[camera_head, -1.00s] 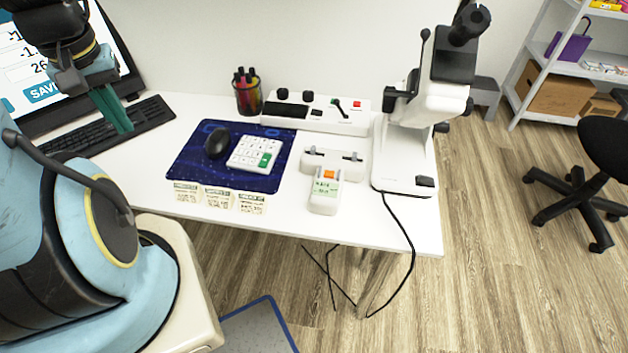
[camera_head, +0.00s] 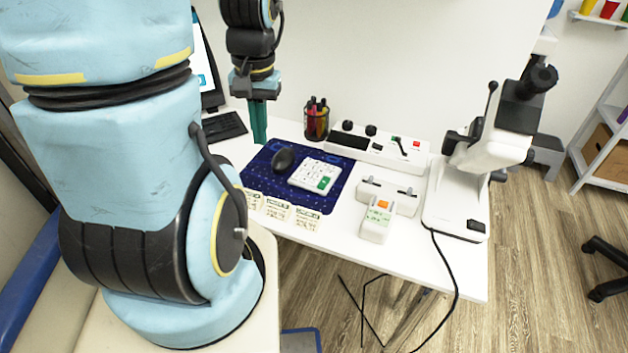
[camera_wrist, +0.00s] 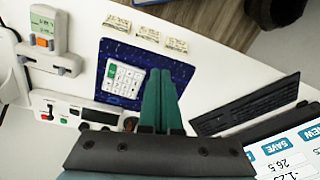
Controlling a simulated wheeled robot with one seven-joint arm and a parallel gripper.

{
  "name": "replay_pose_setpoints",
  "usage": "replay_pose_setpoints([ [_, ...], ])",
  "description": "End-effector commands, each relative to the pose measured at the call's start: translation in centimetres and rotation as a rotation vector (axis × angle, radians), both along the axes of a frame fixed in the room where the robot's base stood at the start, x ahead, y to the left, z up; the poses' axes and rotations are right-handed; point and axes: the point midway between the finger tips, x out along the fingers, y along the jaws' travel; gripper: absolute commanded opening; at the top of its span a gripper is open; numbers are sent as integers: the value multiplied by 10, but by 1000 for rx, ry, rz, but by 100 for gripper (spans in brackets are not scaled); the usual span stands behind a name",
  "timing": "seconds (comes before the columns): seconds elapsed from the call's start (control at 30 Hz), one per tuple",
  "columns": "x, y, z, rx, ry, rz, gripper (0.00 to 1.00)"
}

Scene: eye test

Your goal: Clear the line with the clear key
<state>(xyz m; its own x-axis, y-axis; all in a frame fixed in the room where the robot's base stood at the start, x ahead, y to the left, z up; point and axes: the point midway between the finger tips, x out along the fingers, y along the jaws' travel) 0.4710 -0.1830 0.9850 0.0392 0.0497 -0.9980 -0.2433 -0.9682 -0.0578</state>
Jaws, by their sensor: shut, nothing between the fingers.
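My gripper (camera_head: 259,122) is shut and empty, with green fingers pointing down, beyond the back left of the blue mat in the head view. In the wrist view its fingertips (camera_wrist: 161,72) overlap the mat's edge beside the white keypad (camera_wrist: 125,80). The keypad (camera_head: 308,172) lies on the mat (camera_head: 258,178), with rows of white keys and one green key (camera_head: 324,183) at its near right corner. The green key also shows in the wrist view (camera_wrist: 112,70). Key labels are too small to read. The fingers look apart from the keypad.
A black mouse (camera_head: 284,158) lies left of the keypad. A keyboard (camera_head: 222,127) and monitor (camera_head: 205,70) are at the left. A pen cup (camera_head: 316,120) and control box (camera_head: 375,146) stand behind the mat. A handheld device (camera_head: 376,220) and microscope (camera_head: 458,200) stand to the right.

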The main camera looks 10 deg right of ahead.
Motion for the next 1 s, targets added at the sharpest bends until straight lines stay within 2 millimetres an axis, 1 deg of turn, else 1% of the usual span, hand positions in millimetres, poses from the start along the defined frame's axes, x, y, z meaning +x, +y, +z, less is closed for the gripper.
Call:
replay_pose_setpoints([
  [0.03, 5, -12, -4, 45, 47, -75, 0],
  [0.2, 24, -47, -30, 266, 166, -332, 0],
  [0.4, 47, -87, -59, 557, 199, -590, 0],
  [0.5, 55, -104, -69, 669, 184, -681, 0],
  [0.6, 61, -115, -75, 743, 167, -736, 0],
  [0.7, 64, -121, -78, 779, 155, -764, 0],
  [1.0, 65, -123, -80, 787, 151, -770, 0],
])
